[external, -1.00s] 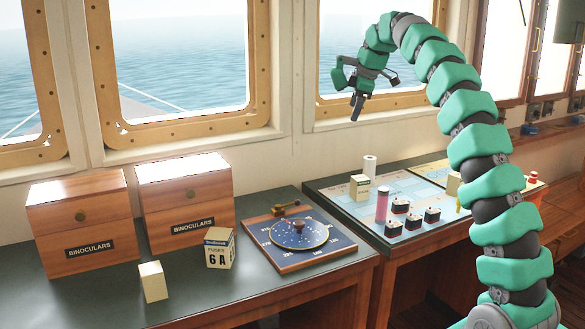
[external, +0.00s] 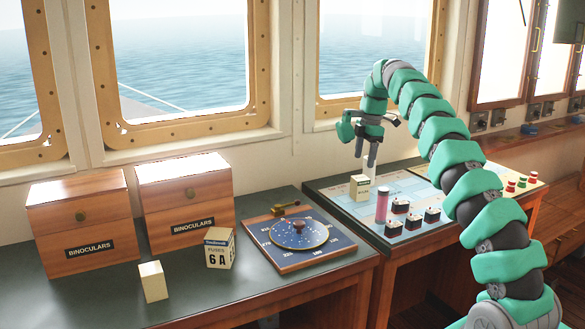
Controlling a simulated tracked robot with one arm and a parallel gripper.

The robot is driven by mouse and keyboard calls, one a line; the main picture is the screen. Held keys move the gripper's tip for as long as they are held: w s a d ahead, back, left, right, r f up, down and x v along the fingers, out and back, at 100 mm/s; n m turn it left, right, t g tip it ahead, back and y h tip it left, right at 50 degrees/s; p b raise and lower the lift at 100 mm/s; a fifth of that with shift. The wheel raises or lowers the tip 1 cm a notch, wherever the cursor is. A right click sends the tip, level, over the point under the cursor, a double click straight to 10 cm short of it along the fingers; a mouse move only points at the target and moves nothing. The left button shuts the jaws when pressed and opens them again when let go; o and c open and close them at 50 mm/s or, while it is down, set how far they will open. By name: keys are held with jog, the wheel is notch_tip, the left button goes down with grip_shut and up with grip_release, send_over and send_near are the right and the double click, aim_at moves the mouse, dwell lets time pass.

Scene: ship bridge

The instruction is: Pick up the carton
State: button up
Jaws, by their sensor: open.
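Several box-shaped things could be the carton. A small cream box (external: 360,188) with a dark label stands upright on the chart table at the right. A cream box marked FUSES 6A (external: 219,249) and a plain cream block (external: 153,282) stand on the dark desk at the left. My gripper (external: 365,161) is open and empty, pointing down just above the small labelled box. Its fingers partly cover a white cylinder behind that box. I cannot tell the exact gap between fingers and box.
A pink cylinder (external: 382,206) stands close beside the labelled box. A round dial on a board (external: 299,236) and two wooden binoculars boxes (external: 187,200) occupy the left desk. Windows rise behind.

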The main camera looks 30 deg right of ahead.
aim_at(368, 179)
jog(key=f, duration=0.6)
jog(key=shift+a, duration=0.35)
jog(key=f, duration=0.5)
jog(key=shift+w+a+p, duration=0.15)
jog(key=shift+w+p, duration=0.1)
jog(key=shift+p, duration=0.15)
jog(key=c, duration=1.1)
notch_tip(368, 179, up, 10)
jog(key=shift+b, duration=0.3)
